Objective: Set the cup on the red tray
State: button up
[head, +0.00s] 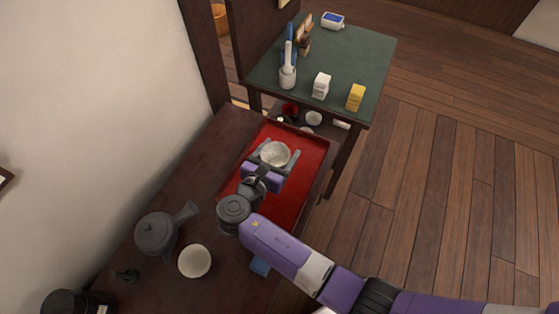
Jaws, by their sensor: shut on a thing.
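The red tray (309,157) lies on the dark wooden table, toward its far end. My gripper (276,156) is over the tray, with its fingers on either side of a pale, speckled cup (275,150). The gripper is shut on this cup, which looks upright. From this angle I cannot tell whether the cup's base touches the tray or is held above it. My wrist and arm hide the near part of the tray.
A dark teapot (157,233) and a second pale cup (195,261) stand on the near table (188,166). A black canister (78,304) is at lower left. Beyond, a green-topped table (345,58) bears a white box, a yellow box (356,97) and a utensil holder.

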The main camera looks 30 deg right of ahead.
aim_at(279, 162)
jog(key=shift+f+b, duration=0.4)
jog(key=shift+f, duration=2.1)
jog(key=shift+f, duration=0.1)
jog(key=o, duration=1.7)
jog(key=shift+s+a, duration=0.1)
jog(key=shift+a, duration=0.1)
jog(key=v, duration=1.1)
jog(key=shift+s+a+r, duration=0.2)
jog(key=shift+a+r, duration=0.05)
